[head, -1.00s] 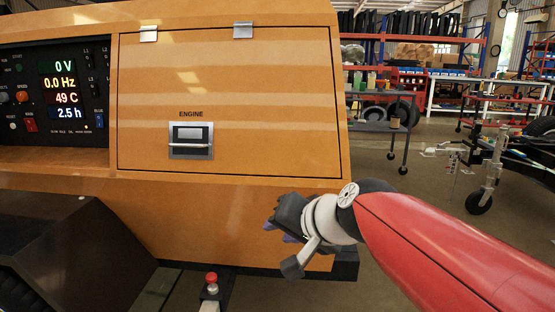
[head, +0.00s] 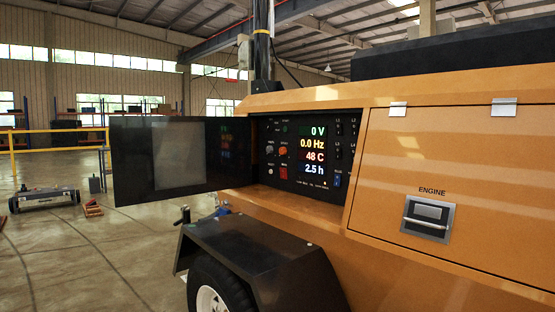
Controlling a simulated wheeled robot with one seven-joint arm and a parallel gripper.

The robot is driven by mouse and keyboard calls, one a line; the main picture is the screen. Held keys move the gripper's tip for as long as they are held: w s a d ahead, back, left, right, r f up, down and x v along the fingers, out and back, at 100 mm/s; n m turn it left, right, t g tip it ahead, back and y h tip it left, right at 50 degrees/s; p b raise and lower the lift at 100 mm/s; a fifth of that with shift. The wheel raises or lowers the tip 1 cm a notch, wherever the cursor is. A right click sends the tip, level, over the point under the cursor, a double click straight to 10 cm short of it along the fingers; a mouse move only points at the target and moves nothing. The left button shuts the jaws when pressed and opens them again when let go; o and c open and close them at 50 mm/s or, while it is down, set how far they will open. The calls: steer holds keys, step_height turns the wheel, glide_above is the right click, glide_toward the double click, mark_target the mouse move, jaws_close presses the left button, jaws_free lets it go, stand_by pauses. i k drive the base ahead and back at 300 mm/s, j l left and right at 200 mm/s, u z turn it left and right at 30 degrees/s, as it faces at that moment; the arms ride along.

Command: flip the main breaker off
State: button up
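The control panel (head: 302,152) is set in a recess in the orange light tower body, right of the picture's middle. A red switch (head: 283,173) sits low on the panel, left of the lit readouts; it looks like the main breaker, but its label and lever position are too small to read surely. A blue switch (head: 337,180) is at the panel's lower right. The readouts (head: 318,149) show 0 V, 0.0 Hz, 48 C and 2.5 h. The dark panel door (head: 135,160) stands open to the left. My gripper is out of view.
A black fender (head: 255,247) and wheel (head: 213,287) jut out below the panel. The closed engine door (head: 455,170) with its latch (head: 428,217) is at the right. Open floor lies left, with a low grey machine (head: 45,195) and yellow railing (head: 60,132) farther off.

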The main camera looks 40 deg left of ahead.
mark_target(283, 171)
steer(key=u, duration=1.6)
steer(key=k+j, duration=0.1)
steer(key=j, duration=0.75)
steer(key=k+j, duration=0.1)
steer(key=j, duration=0.7)
steer(key=i+j+u, duration=0.1)
steer(key=i+j, duration=0.75)
steer(key=j, duration=0.15)
steer(key=i+l, duration=0.2)
steer(key=i, duration=0.3)
steer(key=i+l, duration=0.2)
steer(key=i, duration=0.35)
steer(key=i+l, duration=0.3)
steer(key=l, duration=0.15)
steer(key=i+u, duration=0.05)
